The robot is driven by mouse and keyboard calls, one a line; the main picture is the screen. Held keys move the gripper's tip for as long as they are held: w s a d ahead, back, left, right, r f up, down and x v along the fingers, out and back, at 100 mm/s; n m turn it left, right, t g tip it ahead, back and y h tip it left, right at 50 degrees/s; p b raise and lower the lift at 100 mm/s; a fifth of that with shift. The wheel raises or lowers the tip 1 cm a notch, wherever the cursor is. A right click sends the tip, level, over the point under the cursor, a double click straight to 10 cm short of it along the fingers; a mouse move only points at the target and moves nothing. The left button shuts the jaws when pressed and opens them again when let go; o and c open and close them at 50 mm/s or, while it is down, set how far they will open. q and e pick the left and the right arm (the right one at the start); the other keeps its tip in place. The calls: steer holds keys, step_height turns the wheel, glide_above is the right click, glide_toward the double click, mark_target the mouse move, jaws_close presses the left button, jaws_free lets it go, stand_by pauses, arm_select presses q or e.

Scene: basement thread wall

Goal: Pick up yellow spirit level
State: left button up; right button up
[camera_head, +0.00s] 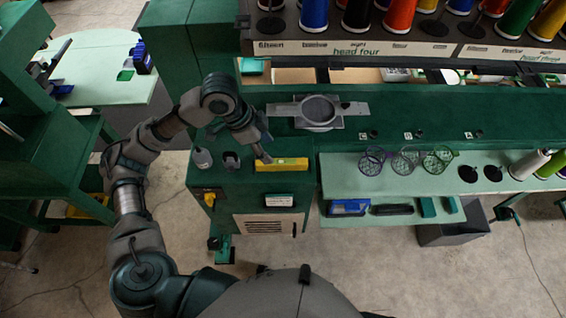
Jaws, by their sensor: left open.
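The yellow spirit level (281,165) lies flat on top of the green machine cabinet, near its front edge. It is a short yellow bar running left to right. My left gripper (264,157) points down just at the left end of the level. Its fingers are small in this view, and I cannot tell whether they touch the level. The gripper is open. My right gripper is not in view.
A grey round clamp (318,111) sits on the green ledge behind the level. Dark small items (231,161) stand left of it. A pale green shelf (340,180) with wire baskets (405,161) lies to the right. Thread spools (400,14) stand above.

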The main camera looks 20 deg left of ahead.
mark_target(280, 161)
arm_select(q)
steer(key=x, duration=0.5)
steer(key=shift+w+a, duration=0.25)
steer(key=shift+a, duration=0.1)
steer(key=x, duration=0.5)
steer(key=shift+w+d, duration=0.25)
steer(key=shift+d, duration=0.2)
steer(key=shift+a+r, duration=0.1)
steer(key=shift+a, duration=0.05)
jaws_close()
